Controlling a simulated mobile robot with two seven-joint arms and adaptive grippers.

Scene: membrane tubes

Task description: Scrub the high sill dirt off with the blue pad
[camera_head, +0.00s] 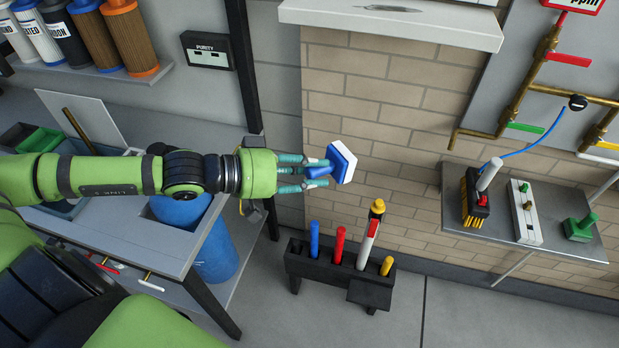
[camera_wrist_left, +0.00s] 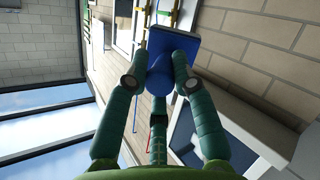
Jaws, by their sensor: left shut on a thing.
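The blue pad (camera_head: 343,160) has a white layer on its right face and is held tilted in front of the brick wall. My left gripper (camera_head: 318,172) is shut on its blue handle. In the left wrist view, the pad (camera_wrist_left: 180,41) and its round handle sit between the fingers (camera_wrist_left: 160,82). The high sill (camera_head: 440,28) is a white ledge at the top of the head view, above and right of the pad. A faint grey mark (camera_head: 388,9) shows on it. The pad is clear of the sill. My right gripper is not in view.
A black floor rack (camera_head: 330,268) with coloured tools stands below the pad. A grey wall shelf (camera_head: 550,222) at the right holds a brush (camera_head: 474,200) and other items. Brass pipes (camera_head: 520,95) run above it. A bench (camera_head: 140,235) and blue cylinder (camera_head: 215,255) are at left.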

